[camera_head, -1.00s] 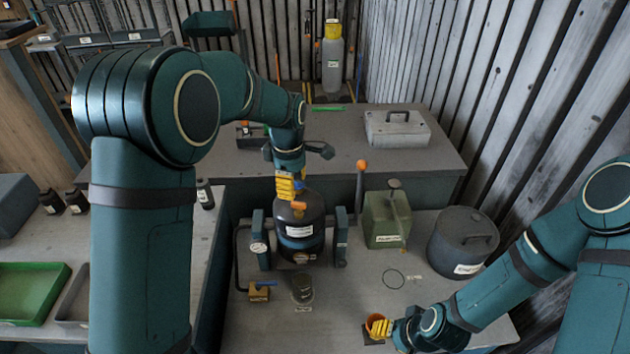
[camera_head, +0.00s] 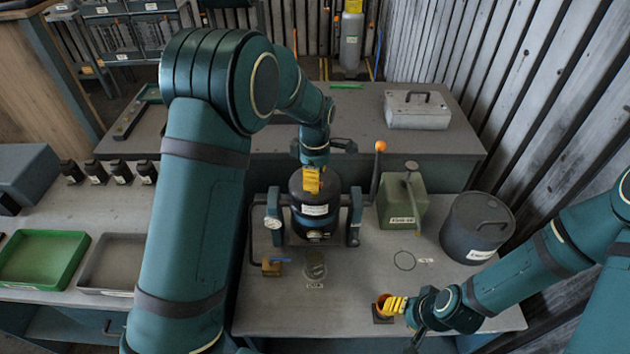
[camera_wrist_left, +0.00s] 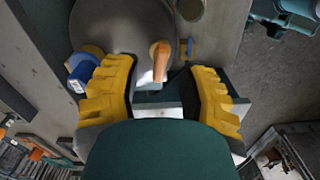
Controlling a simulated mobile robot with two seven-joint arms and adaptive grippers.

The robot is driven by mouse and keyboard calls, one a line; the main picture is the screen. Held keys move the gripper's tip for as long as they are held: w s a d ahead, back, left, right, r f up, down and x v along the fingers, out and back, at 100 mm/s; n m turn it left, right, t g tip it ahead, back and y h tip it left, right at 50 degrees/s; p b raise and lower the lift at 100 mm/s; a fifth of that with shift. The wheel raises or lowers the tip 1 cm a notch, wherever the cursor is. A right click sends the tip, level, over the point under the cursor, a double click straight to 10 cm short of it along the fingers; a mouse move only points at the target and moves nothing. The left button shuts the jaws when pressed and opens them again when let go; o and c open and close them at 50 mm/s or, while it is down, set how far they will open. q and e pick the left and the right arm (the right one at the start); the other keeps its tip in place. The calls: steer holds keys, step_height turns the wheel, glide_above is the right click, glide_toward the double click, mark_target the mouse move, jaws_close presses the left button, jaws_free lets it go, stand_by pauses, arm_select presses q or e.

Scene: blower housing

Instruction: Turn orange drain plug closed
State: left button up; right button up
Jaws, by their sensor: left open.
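My left gripper (camera_head: 312,188) points down over the top of a black cylindrical housing (camera_head: 316,216) clamped in a frame. In the left wrist view, its yellow fingers (camera_wrist_left: 160,78) are open, one on each side of an upright orange piece (camera_wrist_left: 160,54). I cannot tell whether the fingers touch it, or whether it is the drain plug. The gripper hides this piece in the head view. My right gripper (camera_head: 393,305) is beside a small orange-rimmed cup (camera_head: 381,303) at the bench's front; its jaw opening is unclear.
A lever with an orange ball (camera_head: 380,146) rises right of the housing. A green can (camera_head: 401,205) and grey lidded drum (camera_head: 477,229) stand further right.

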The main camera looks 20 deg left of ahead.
arm_select(q)
steer(key=shift+f, duration=0.95)
jaws_close()
